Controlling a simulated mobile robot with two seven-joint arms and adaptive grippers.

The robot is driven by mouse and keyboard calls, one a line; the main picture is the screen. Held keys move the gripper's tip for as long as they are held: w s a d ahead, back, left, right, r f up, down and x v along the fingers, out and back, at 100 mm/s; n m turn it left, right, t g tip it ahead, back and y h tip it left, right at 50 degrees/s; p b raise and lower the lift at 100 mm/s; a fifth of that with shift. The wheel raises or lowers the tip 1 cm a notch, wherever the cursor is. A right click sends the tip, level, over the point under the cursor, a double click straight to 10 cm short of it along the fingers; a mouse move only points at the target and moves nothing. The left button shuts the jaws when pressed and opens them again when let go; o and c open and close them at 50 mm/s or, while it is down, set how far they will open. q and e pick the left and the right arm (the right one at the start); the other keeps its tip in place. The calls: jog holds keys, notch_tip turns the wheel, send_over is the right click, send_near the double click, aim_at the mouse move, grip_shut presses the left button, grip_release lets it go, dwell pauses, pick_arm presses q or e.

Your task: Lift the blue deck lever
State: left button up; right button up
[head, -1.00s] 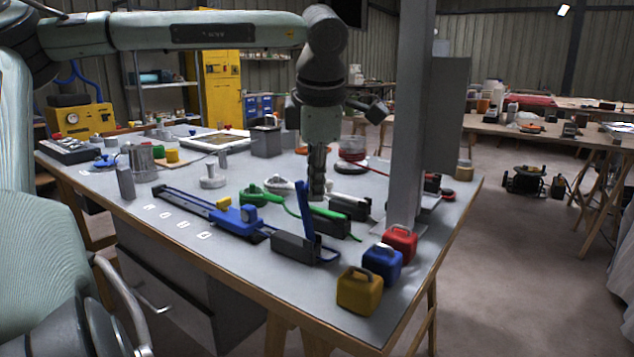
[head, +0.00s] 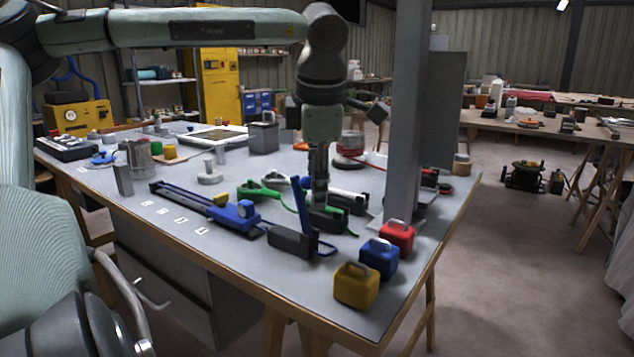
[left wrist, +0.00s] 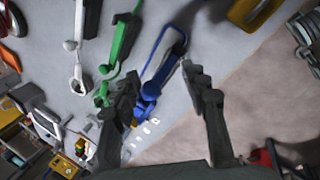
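The blue deck lever (head: 302,208) stands steeply up from its dark base block (head: 293,240) near the front edge of the workbench. It also shows in the left wrist view (left wrist: 168,62), between the fingers as seen from there. My left gripper (head: 319,203) points down just behind and to the right of the lever in the head view. In the left wrist view the two fingers (left wrist: 160,74) are spread apart with nothing clasped. I cannot tell whether a finger touches the lever. My right gripper is not in view.
A green lever (head: 283,196) and a white lever (head: 348,196) lie close behind. A blue slide unit (head: 232,214) is to the left. Yellow (head: 356,287), blue (head: 379,258) and red (head: 398,237) cans stand at the front right. A grey post (head: 405,120) rises beside my gripper.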

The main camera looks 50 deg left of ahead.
pick_arm(q)
jog(key=shift+r, duration=0.2)
jog(key=v, duration=1.1)
jog(key=shift+s+d+r, duration=0.15)
jog(key=shift+r, duration=0.2)
